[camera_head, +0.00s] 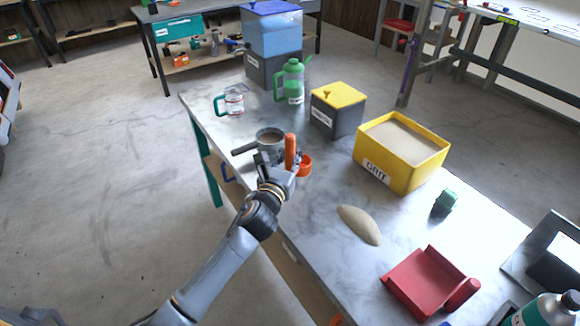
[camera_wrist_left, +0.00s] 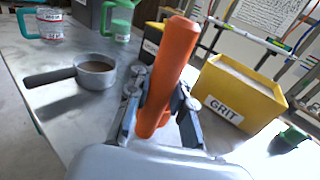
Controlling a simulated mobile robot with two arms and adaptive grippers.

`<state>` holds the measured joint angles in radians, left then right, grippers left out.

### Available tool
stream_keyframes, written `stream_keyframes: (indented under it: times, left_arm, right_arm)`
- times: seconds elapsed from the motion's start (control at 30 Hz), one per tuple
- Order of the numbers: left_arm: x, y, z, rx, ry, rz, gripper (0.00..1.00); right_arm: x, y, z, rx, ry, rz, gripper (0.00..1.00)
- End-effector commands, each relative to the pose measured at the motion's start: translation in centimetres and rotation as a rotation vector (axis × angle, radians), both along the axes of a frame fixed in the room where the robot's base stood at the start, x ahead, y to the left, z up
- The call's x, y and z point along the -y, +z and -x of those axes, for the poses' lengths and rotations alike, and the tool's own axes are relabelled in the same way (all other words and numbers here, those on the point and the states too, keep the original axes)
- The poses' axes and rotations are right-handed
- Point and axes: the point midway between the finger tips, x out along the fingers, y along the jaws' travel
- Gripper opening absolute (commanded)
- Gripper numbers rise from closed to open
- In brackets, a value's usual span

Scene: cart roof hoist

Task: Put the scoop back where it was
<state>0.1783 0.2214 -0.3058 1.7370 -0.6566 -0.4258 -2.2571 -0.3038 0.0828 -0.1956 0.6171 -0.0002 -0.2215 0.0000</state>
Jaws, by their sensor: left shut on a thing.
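My left gripper (camera_head: 276,174) is shut on the orange scoop (camera_head: 290,148). The scoop's handle stands nearly upright between the fingers. In the left wrist view my left gripper (camera_wrist_left: 160,108) closes around the orange scoop (camera_wrist_left: 172,65), with its lower end partly hidden by the gripper. A rounded orange part shows just right of the fingers in the head view, close to the tabletop; whether it touches the table I cannot tell. The yellow GRIT bin (camera_head: 376,176) stands to the right, full of pale grit, and also shows in the left wrist view (camera_wrist_left: 222,105). My right gripper is not in view.
A grey pan (camera_head: 270,140) with a dark handle sits just beyond my gripper. A grey box with a yellow lid (camera_head: 338,110), a green bottle (camera_head: 291,80) and a clear mug (camera_head: 232,103) stand behind. A sand heap (camera_head: 360,225), green block (camera_head: 445,201) and red tray (camera_head: 420,280) lie right.

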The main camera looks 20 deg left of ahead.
Motion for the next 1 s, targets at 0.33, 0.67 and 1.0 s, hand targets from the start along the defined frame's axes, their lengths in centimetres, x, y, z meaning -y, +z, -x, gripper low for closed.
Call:
stream_keyframes:
  times: [0.33, 0.67, 1.0]
  left_arm:
    - [-0.7, -3.6, -1.5, -0.003, 0.0, 0.006, 0.0]
    - [-0.8, -5.0, -1.5, 0.001, -0.001, -0.001, 0.0]
    - [-0.8, -5.4, -1.5, 0.0, -0.001, -0.001, 0.4]
  right_arm:
    - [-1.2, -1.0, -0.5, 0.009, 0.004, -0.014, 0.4]
    - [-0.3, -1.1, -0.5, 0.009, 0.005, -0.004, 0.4]
    - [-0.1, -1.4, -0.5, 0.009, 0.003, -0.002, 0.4]
